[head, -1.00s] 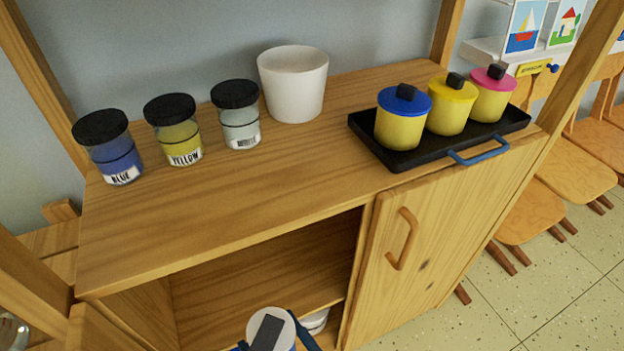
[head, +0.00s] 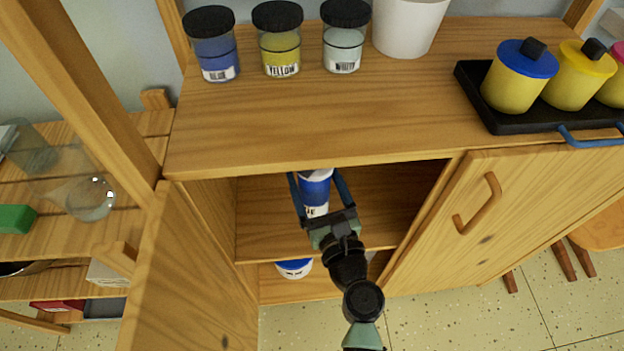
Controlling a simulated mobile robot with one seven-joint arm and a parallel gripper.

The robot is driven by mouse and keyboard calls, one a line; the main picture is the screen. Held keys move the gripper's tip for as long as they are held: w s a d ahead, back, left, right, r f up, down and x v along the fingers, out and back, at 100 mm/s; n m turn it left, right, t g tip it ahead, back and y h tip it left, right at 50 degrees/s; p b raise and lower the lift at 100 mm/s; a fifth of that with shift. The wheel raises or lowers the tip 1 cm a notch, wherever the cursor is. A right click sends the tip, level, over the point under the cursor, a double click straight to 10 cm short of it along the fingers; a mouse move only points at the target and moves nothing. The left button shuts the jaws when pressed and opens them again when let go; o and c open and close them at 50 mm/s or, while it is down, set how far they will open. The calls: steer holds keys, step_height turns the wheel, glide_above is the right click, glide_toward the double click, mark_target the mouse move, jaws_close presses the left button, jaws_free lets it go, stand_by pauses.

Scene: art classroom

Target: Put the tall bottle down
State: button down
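The tall bottle (head: 316,190), white with a blue band and a lettered label, is inside the open cabinet, under its top board. The board's front edge hides its upper end. My gripper (head: 314,180) reaches into the cabinet from the front, with one blue finger on each side of the bottle. Whether the fingers press on it or stand slightly apart cannot be told. The bottle looks roughly upright over the inner shelf (head: 265,235); contact of its base with the shelf is hidden by my gripper.
A blue-and-white container (head: 294,268) sits on the compartment floor below. The open left door (head: 185,285) and closed right door (head: 470,225) flank the opening. Lidded jars (head: 280,50), a white pot (head: 408,25) and a black tray (head: 490,112) with lidded pots stand on top.

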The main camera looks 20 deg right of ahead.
steer(key=w+d+f+b, duration=0.1)
steer(key=w+f+b, duration=0.3)
steer(key=f+b, duration=0.2)
steer(key=shift+f, duration=0.4)
steer(key=shift+w+d, duration=0.1)
steer(key=shift+f, duration=0.1)
jaws_free()
steer(key=shift+f, duration=0.15)
steer(key=p, duration=0.2)
glide_toward(323, 213)
steer(key=w, duration=0.5)
steer(key=shift+w+d, duration=0.25)
steer(key=shift+d, duration=0.05)
